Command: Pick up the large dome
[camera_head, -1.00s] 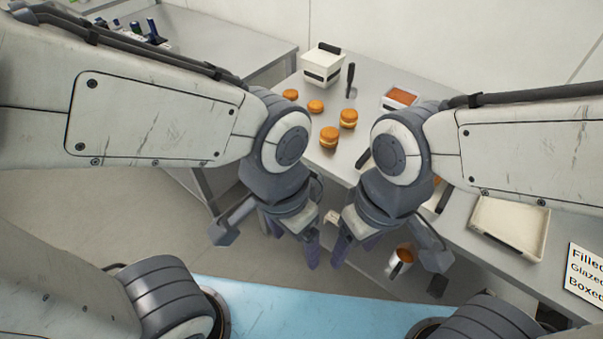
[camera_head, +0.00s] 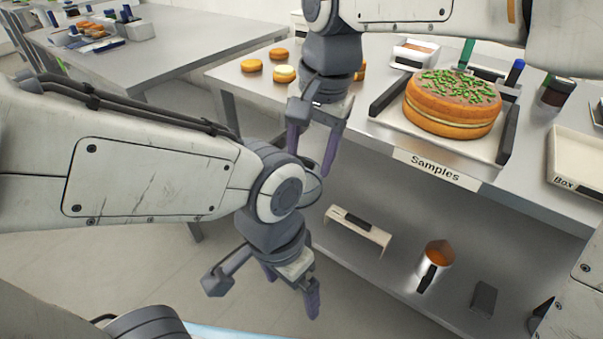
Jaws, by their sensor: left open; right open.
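I cannot single out a separate dome-shaped cover. The largest rounded thing is a big orange-brown filled round (camera_head: 455,112) with green sprinkles on its glazed top and a pale filling line. It sits on a pale tray (camera_head: 422,149) with dark handles, behind a "Samples" label. My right gripper (camera_head: 312,147) is open and empty, pointing down by the table's front edge, left of the tray and apart from it. My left gripper (camera_head: 290,287) is open and empty, lower down, in front of the lower shelf. Both are clear of the round.
Small rounds (camera_head: 284,74) stand at the table's left, one partly hidden by my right arm. A white container (camera_head: 415,52) is behind the tray; a "Box" tray (camera_head: 580,165) is at right. The lower shelf holds a white bracket (camera_head: 357,232) and a metal cup (camera_head: 447,258).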

